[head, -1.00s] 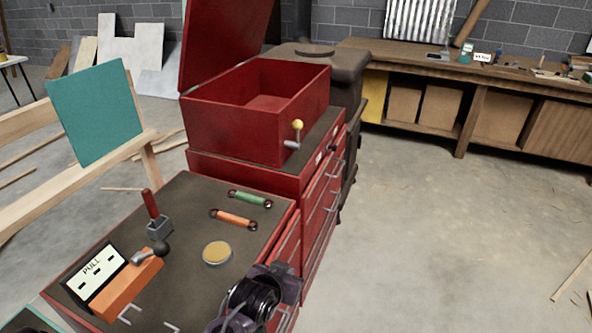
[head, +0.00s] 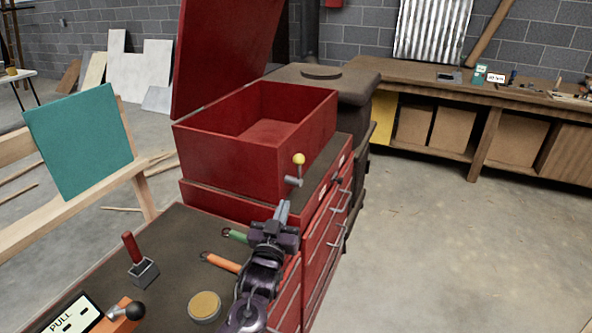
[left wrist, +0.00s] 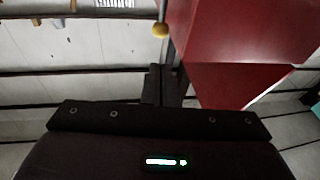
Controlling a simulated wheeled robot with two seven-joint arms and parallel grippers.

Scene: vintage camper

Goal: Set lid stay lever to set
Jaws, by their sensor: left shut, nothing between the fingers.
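The lid stay lever (head: 299,159) is a short grey arm with a yellow ball knob at its upper end, on the front right of the red toolbox (head: 228,163). The knob points up. The toolbox lid (head: 222,50) stands open at the back left. My left gripper (head: 284,207) is shut and empty, a little below the lever and apart from it in the head view. In the left wrist view the yellow knob (left wrist: 160,30) shows beyond the shut fingers (left wrist: 158,83), beside the red box wall. My right gripper is not in view.
The lower bench top (head: 180,235) holds a red-handled tool (head: 139,262), a round yellow-topped tin (head: 204,306), green and orange handles, and a PULL box (head: 85,316). A teal panel (head: 80,140) stands left. The floor at right is clear.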

